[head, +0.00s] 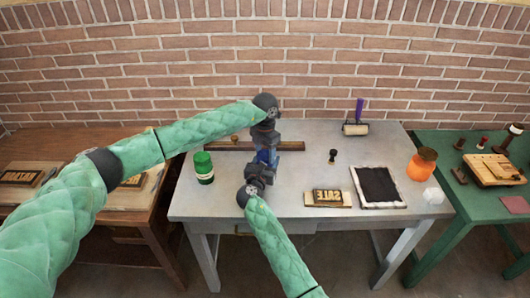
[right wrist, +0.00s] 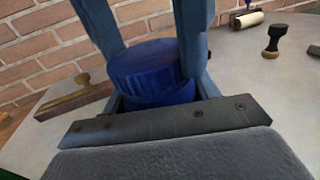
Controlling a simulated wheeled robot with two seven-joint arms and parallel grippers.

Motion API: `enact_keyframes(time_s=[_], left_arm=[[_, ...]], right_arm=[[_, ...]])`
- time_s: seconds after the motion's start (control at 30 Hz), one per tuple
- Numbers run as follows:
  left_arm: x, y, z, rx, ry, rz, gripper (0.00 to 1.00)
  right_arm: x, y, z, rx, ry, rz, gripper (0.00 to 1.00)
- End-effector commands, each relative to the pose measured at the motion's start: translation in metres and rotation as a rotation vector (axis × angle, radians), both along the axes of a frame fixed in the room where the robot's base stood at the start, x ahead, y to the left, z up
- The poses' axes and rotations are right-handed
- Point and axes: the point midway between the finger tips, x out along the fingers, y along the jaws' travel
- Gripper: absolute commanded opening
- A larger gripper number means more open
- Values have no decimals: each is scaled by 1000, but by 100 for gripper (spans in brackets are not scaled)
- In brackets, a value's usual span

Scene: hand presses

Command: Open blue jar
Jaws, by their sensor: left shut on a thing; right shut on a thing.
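The blue jar (head: 266,157) stands on the grey table, mostly hidden between my two grippers. In the right wrist view its round blue lid (right wrist: 146,64) sits over the blue body (right wrist: 165,96), between grey-blue fingers. My left gripper (head: 266,148) comes down from above and is shut on the jar's lid. My right gripper (head: 264,162) reaches in from the front, lower down, and is shut on the jar's body. I cannot tell whether the lid has come loose.
A green jar (head: 204,168) stands to the left. A wooden bar (head: 222,146) lies behind the blue jar. To the right are a small black stamp (head: 333,155), a type block (head: 328,198), a black inking slab (head: 378,186), an orange jar (head: 422,164) and a roller (head: 356,128).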

Motion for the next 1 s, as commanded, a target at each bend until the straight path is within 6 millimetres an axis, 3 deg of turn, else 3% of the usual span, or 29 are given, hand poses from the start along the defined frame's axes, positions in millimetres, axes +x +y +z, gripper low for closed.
enact_keyframes(time_s=[1.0], left_arm=[[3, 1, 3, -3, -1, 1517, 27]], right_arm=[[-1, 3, 1, 1, -1, 3, 0]])
